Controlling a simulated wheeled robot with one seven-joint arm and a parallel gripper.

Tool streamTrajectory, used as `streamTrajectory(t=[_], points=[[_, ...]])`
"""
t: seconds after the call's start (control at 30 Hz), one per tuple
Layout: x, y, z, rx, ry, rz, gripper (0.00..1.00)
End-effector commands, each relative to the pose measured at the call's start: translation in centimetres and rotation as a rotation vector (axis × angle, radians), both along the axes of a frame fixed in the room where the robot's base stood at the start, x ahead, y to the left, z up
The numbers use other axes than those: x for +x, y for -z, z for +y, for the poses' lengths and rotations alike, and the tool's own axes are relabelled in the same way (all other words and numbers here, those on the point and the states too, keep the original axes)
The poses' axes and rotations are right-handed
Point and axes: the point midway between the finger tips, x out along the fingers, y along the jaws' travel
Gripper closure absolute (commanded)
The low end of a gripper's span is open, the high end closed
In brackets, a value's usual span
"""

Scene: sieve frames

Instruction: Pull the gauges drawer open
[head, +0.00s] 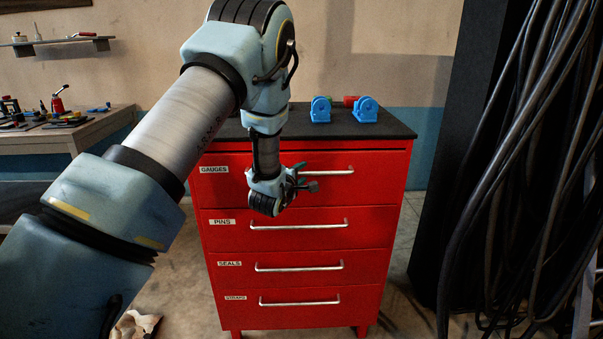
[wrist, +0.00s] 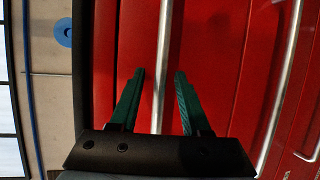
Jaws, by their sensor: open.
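The gauges drawer (head: 378,164) is the top drawer of a red cabinet, labelled GAUGES at its left. Its front looks flush with the cabinet, so it appears shut. Its silver bar handle (head: 337,172) runs across the front, the left part hidden behind my gripper (head: 306,181). In the wrist view my gripper (wrist: 160,74) is open, its two green fingers apart. The handle (wrist: 163,45) runs lengthwise between them, with a gap showing on each side. I cannot tell how deep the fingertips reach past the bar.
Below are the pins (head: 365,228), seals (head: 370,266) and straps (head: 362,297) drawers, each with a similar handle. Blue fixtures (head: 320,110) stand on the black cabinet top. A workbench (head: 60,142) is at left. Hanging black cables (head: 510,180) crowd the right side.

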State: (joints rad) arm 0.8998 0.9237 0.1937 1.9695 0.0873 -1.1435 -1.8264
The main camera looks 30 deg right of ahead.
Motion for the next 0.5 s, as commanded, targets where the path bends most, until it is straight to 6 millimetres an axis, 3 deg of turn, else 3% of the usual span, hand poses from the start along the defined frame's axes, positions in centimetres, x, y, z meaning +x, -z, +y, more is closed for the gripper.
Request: streamTrajectory(t=[0.1,0.5], points=[[-0.01,0.02,0.01,0.0,0.0,0.0,0.53],[-0.02,0.01,0.03,0.001,0.0,-0.001,0.98]])
